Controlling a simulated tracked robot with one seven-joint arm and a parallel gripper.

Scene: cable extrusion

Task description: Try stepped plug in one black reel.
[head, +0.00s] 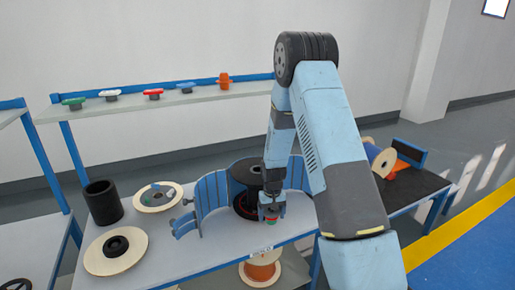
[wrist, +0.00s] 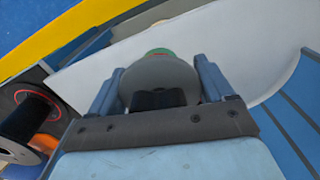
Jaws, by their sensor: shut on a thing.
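My gripper (head: 271,207) points down over the table, at the front right of a black reel (head: 245,172). It is shut on a stepped plug (head: 271,220), whose small visible part shows red and green. In the wrist view the plug is a grey round disc (wrist: 160,72) between the two fingers (wrist: 158,88), with a green edge behind it. The black reel stands upright beside a curved blue guard, with red showing low down. My gripper hides part of the reel, and I cannot tell whether plug and reel touch.
Several coloured plugs (head: 153,94) stand on the back shelf (head: 200,97). A black cylinder (head: 102,202) and pale discs (head: 127,262) are at the table's left. The blue guard (head: 212,192) curves by the reel.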

